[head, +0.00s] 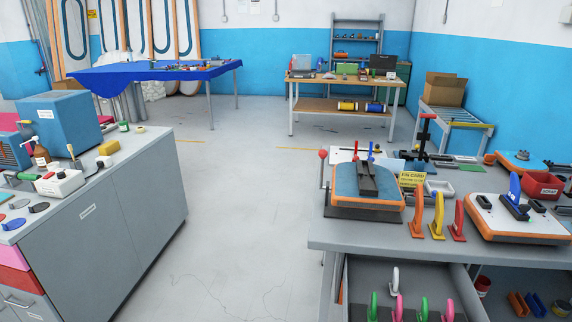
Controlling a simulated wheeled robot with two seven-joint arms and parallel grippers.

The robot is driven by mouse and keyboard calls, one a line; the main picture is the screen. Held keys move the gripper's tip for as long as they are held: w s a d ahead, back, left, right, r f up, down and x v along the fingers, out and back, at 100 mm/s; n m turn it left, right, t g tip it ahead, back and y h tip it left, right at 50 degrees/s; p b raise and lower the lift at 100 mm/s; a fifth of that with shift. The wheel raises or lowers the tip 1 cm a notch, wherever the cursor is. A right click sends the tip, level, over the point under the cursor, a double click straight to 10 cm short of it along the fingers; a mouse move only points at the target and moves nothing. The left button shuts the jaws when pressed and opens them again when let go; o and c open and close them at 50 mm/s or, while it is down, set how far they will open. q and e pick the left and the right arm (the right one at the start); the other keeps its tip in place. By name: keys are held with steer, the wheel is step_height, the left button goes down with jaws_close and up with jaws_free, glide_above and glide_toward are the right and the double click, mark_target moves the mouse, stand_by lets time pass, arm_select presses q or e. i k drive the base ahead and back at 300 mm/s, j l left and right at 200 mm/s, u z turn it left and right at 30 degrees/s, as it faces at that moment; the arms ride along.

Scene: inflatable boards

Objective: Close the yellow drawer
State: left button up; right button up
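No drawer with a yellow front shows in the head view. At the lower right, an open grey drawer or bin (372,270) under the workbench holds white, green and pink fins; its front is outside the picture. At the lower left, the grey cabinet has a pink drawer (12,256) and a red drawer (18,281), both looking shut, with a grey front below cut off by the frame edge. Neither of my grippers is in view.
The right workbench (330,234) carries a board press, colored fins and an orange-edged board (515,222). The left grey cabinet (125,215) carries a blue machine and bottles. Clear floor (240,220) lies between them. A blue-covered table and a wooden bench stand behind.

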mark_target(363, 274)
steer(key=k+l+z, duration=0.1)
steer(key=l+z, duration=0.15)
steer(key=z, duration=0.25)
steer(key=l+z, duration=0.3)
steer(key=z, duration=0.15)
